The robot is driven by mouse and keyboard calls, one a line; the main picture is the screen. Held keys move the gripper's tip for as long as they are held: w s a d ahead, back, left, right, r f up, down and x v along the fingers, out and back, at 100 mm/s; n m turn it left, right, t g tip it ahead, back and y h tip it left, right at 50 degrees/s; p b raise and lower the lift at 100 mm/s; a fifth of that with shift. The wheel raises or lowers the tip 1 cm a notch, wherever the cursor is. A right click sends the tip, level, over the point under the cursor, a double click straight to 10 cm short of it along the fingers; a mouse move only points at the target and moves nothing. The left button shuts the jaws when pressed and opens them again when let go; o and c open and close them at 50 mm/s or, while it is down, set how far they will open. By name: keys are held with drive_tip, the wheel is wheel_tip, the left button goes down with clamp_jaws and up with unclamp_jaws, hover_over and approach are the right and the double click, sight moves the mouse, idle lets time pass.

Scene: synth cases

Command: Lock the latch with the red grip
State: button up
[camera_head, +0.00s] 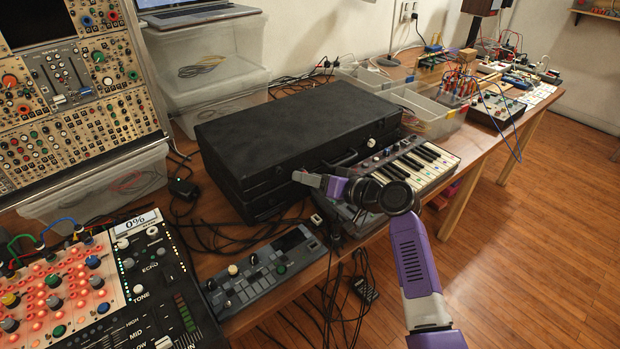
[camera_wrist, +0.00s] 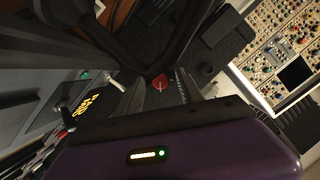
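A closed black case (camera_head: 290,130) lies on the workbench, its front side facing my arm. In the wrist view a small red grip (camera_wrist: 160,82) shows on a dark surface, ahead of my wrist. I cannot make out the latch or its position in the head view, where my gripper (camera_head: 309,180) is close to the case's front side. In the wrist view my gripper (camera_wrist: 166,92) has its fingers apart, one on each side of the red grip. I see nothing held, and I cannot tell whether a finger touches the grip.
A keyboard synthesizer (camera_head: 415,165) stands right of the case. A grey device with knobs (camera_head: 265,272) and loose cables lie in front. A mixer (camera_head: 150,285) and a modular rack (camera_head: 75,90) are at the left. Clear plastic bins (camera_head: 425,108) stand behind right.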

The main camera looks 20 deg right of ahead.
drive_tip(key=v, duration=0.7)
drive_tip(key=shift+s+d, duration=0.3)
drive_tip(key=shift+r, duration=0.15)
